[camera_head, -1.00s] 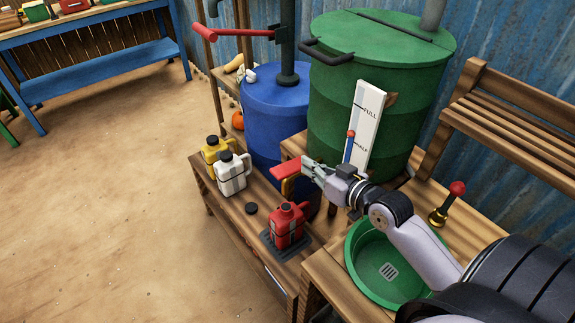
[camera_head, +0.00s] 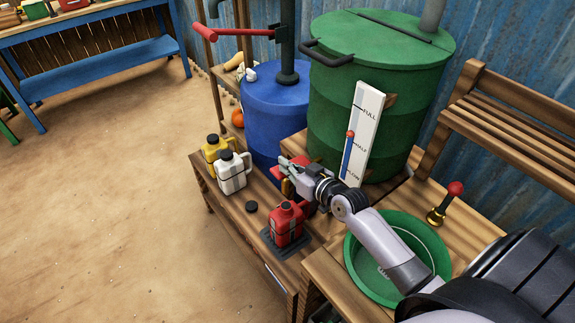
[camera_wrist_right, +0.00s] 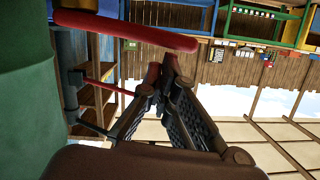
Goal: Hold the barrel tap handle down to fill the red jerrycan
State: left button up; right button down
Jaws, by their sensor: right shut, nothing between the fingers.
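The red jerrycan (camera_head: 286,224) stands upright on a dark square plate (camera_head: 271,252) on the low bench, its top dark. The green barrel (camera_head: 390,95) is behind it. The tap handle (camera_wrist_right: 125,28) is a red bar across the top of the right wrist view; in the head view my gripper mostly hides it. My right gripper (camera_head: 287,170) is shut and empty, at the tap above and behind the jerrycan. In the wrist view its fingertips (camera_wrist_right: 165,78) are close to the handle; I cannot tell whether they touch. The spout is hidden. My left gripper is not in view.
A white jerrycan (camera_head: 233,175) and a yellow one (camera_head: 212,150) stand left on the bench, near a loose black cap (camera_head: 252,206). A blue barrel (camera_head: 270,120) with a red-handled pump stands behind. A green basin (camera_head: 432,238) lies under my right arm. A level gauge (camera_head: 366,125) fronts the green barrel.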

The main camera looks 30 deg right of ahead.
aim_at(284, 176)
jog(key=shift+s+a+f+n+p, duration=0.1)
jog(key=shift+a+f+n+p, duration=0.35)
jog(key=shift+f+n, duration=0.25)
jog(key=shift+f+n+h, duration=0.3)
jog(key=shift+h, duration=0.1)
jog(key=shift+a+f, duration=0.2)
jog(key=shift+f, duration=0.45)
dwell(3.0)
